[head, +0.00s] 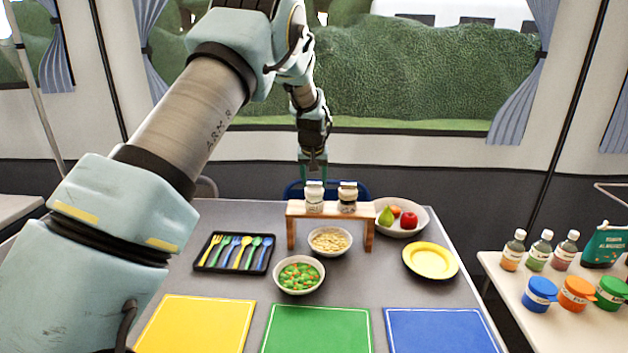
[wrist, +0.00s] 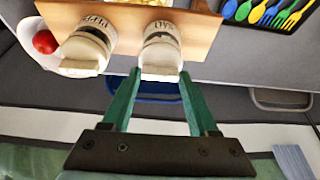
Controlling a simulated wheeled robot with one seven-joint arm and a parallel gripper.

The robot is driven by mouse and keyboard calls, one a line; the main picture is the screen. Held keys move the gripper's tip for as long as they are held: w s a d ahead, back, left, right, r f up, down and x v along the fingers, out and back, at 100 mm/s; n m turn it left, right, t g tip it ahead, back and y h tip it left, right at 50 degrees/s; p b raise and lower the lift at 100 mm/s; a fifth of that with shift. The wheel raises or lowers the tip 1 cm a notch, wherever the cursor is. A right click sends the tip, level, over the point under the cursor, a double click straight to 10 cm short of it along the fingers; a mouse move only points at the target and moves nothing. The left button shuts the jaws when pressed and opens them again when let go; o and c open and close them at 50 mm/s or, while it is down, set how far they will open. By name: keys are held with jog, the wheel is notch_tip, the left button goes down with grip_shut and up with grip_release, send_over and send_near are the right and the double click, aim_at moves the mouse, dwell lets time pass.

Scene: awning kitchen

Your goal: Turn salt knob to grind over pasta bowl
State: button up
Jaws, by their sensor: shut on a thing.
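The salt grinder (head: 314,198) stands at the left on a small wooden shelf (head: 328,209). In the wrist view, the salt grinder (wrist: 160,38) has its pale knob (wrist: 161,72) between my green fingers. My gripper (head: 313,177) reaches down from above and behind the shelf and is shut on the salt knob; it fills the bottom of the wrist view (wrist: 160,76). The pasta bowl (head: 330,252) is white and sits on the table below the shelf, slightly right of the salt grinder. Any grains falling are too small to tell.
The pepper grinder (head: 347,197) stands close beside the salt. A vegetable bowl (head: 299,289), a cutlery tray (head: 206,266), a fruit bowl (head: 419,227) and a yellow plate (head: 431,260) surround the shelf. A blue chair (head: 293,190) is behind the table.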

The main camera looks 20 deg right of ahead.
jog(key=shift+c, duration=0.5)
jog(key=shift+a+m+b, duration=0.1)
jog(key=shift+m+b, duration=0.2)
jog(key=shift+b, duration=0.05)
jog(key=shift+w+f+m+h+b, duration=0.15)
jog(key=shift+m+h+b, duration=0.25)
jog(key=shift+m+b, duration=0.5)
jog(key=m+g+h+b, duration=0.1)
jog(key=m, duration=0.2)
jog(key=shift+w+a+m, duration=0.1)
jog(key=shift+a+m, duration=0.05)
jog(key=shift+m, duration=0.25)
jog(key=m+g, duration=0.1)
jog(key=m, duration=0.1)
jog(key=m+g, duration=0.1)
jog(key=m, duration=0.1)
jog(key=shift+w+r+h, duration=0.15)
jog(key=shift+r+h, duration=0.05)
jog(key=shift+h, duration=0.1)
jog(key=shift+w+m+g, duration=0.1)
jog(key=shift+m+g, duration=0.8)
jog(key=shift+m, duration=1.3)
